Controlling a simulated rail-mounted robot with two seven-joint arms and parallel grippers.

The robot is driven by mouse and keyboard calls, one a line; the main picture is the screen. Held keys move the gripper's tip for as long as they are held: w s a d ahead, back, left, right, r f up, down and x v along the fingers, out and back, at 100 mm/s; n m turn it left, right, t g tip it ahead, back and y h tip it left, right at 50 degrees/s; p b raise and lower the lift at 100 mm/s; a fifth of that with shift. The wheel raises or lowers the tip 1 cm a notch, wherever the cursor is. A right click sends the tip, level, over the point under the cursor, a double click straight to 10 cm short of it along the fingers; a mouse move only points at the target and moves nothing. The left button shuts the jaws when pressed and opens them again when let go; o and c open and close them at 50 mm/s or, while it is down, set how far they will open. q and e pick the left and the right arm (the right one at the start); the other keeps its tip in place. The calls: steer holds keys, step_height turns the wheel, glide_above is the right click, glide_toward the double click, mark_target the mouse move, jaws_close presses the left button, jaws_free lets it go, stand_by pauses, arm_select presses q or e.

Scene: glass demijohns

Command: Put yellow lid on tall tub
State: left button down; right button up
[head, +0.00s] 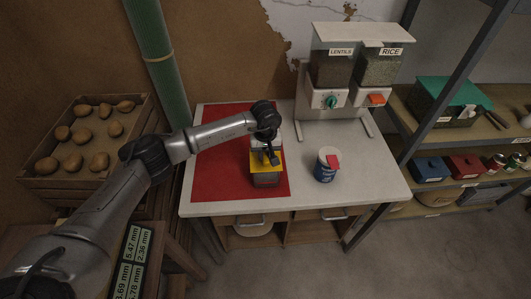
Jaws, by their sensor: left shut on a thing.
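My left gripper (268,157) points down over the red mat (220,150) on the white table. It is shut on the yellow lid (255,170), which shows as a flat yellow piece under the fingers. A grey tub (266,181) stands on the mat directly below the lid. I cannot tell whether the lid rests on this tub or is held just above it. The gripper hides part of the lid and the back of the tub. My right gripper is not in view.
A blue and white round container (324,172) with a red piece (333,161) on it stands right of the mat. A dispenser labelled lentils and rice (347,95) stands at the back. The table's right front (370,190) is clear. A potato crate (70,180) is at left.

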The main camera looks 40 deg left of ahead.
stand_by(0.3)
arm_select(q)
steer(key=c, duration=0.9)
jaws_free()
steer(key=shift+o, duration=0.3)
steer(key=shift+o, duration=1.3)
steer(key=shift+r, duration=0.1)
steer(key=shift+r+p, duration=0.5)
steer(key=shift+r, duration=0.2)
steer(key=shift+r+p, duration=1.55)
steer(key=shift+r, duration=1.1)
